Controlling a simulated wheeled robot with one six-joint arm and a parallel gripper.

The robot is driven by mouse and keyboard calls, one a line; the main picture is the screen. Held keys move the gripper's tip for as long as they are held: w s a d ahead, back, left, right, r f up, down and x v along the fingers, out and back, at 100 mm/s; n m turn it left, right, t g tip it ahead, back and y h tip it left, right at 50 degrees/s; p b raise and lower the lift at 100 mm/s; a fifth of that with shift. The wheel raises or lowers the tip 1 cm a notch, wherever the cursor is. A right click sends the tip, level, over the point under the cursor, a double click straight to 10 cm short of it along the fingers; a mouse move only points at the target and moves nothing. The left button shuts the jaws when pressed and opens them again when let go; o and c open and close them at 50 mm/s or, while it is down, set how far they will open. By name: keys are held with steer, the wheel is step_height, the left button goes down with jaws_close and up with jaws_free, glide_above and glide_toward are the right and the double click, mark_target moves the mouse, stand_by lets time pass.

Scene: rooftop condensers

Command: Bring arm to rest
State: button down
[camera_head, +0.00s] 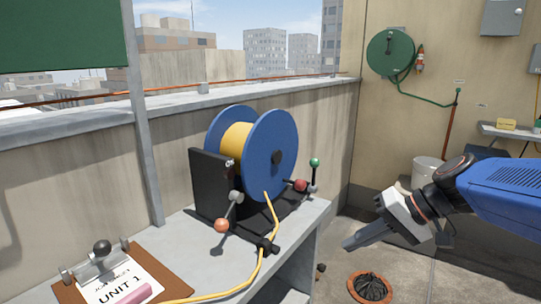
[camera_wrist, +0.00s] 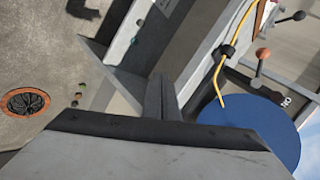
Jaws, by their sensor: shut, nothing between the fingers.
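My gripper (camera_head: 366,236) is at the end of my blue arm, in the right half of the head view. Its fingers are together with nothing between them, pointing left and slightly down. It hangs in the air to the right of the grey bench (camera_head: 318,222), apart from it in the picture. In the wrist view my gripper's fingers (camera_wrist: 160,98) show in the middle, with the bench edge and reel behind them.
A blue cable reel (camera_head: 270,150) with yellow cable stands on the bench, with ball-ended levers beside it. A clipboard (camera_head: 180,286) lies at the front left. A floor drain (camera_head: 371,287) lies below my gripper. A white bucket (camera_head: 428,172) stands by the back wall.

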steer(key=s+d+f+h, duration=0.4)
steer(key=s, duration=0.2)
steer(key=s+d+f+n+t+h, duration=0.1)
steer(key=s+d+f+h, duration=0.3)
steer(key=s, duration=0.3)
steer(key=shift+d+t, duration=0.3)
steer(key=shift+d, duration=0.4)
